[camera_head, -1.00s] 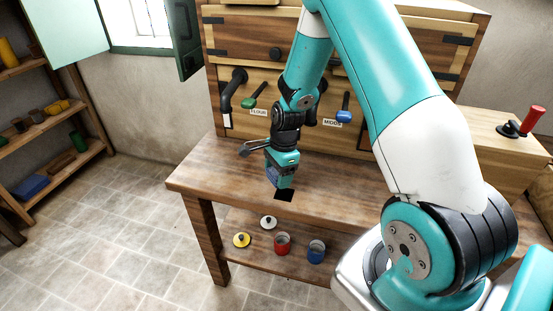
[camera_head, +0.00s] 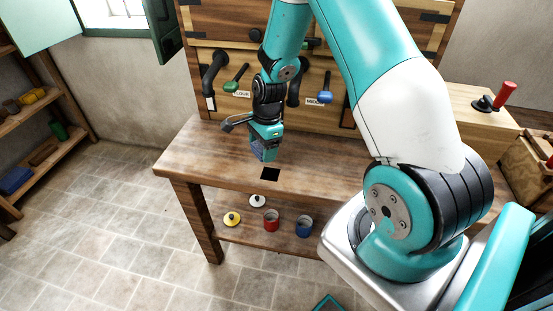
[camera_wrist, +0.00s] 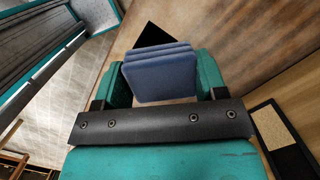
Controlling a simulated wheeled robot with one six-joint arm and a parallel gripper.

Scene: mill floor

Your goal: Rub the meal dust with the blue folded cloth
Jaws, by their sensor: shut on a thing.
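The blue folded cloth (camera_wrist: 160,75) is held between the two teal fingers of my gripper (camera_wrist: 163,82) in the wrist view, its folded layers showing at the top. In the head view my gripper (camera_head: 265,140) points down over the wooden bench, with a bit of the blue cloth (camera_head: 262,153) at its lower end. It is just behind a black square (camera_head: 270,174) on the bench top. I cannot tell whether the cloth touches the wood.
The bench (camera_head: 190,155) backs onto a wooden cabinet with a green lever (camera_head: 236,80) and a blue lever (camera_head: 325,90). Red (camera_head: 271,220) and blue (camera_head: 304,227) pots stand on its lower shelf. A shelf rack is at left.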

